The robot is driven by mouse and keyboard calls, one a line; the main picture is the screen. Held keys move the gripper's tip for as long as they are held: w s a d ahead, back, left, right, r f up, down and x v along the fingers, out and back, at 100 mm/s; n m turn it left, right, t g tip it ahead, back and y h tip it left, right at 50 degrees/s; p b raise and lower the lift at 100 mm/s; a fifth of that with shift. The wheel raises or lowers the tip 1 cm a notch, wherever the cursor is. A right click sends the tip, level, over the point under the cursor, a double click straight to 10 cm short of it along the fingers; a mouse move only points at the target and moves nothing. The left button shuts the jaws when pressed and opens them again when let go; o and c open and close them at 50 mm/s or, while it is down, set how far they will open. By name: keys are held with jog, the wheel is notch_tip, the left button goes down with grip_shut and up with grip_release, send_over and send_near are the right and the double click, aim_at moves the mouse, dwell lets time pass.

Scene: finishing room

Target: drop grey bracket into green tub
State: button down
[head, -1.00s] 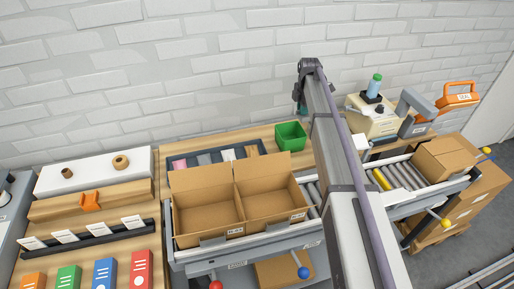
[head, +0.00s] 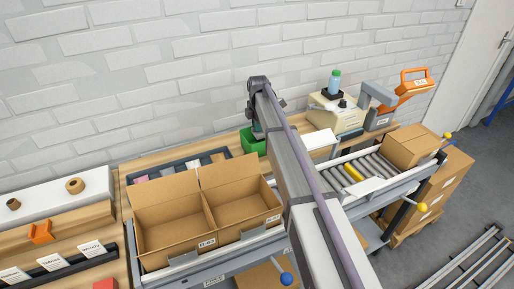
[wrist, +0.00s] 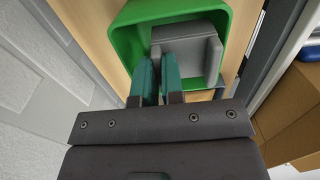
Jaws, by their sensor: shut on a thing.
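The green tub (head: 248,143) stands on the wooden bench against the wall, partly hidden behind my arm in the head view. In the wrist view the green tub (wrist: 126,35) fills the top middle, its rim around the fingertips and bracket. The grey bracket (wrist: 203,50) is a blocky piece with a raised side. My gripper (wrist: 158,75) has teal fingers shut on it. The bracket appears within the tub's outline; its height above the tub floor is unclear. In the head view my gripper (head: 258,130) is at the tub and the bracket is hidden.
An open two-part cardboard box (head: 205,215) stands in front of the tub. A dark tray (head: 180,166) of small parts lies left of it. A roller conveyor (head: 362,172), a beige machine (head: 336,112) and an orange-handled device (head: 414,82) are to the right.

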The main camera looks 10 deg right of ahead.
jog(key=shift+r, duration=0.1)
jog(key=c, duration=1.2)
grip_release()
jog(key=shift+o, duration=0.2)
jog(key=shift+r, duration=0.1)
notch_tip(320, 180, up, 11)
jog(key=p, duration=1.1)
jog(key=shift+f, duration=0.2)
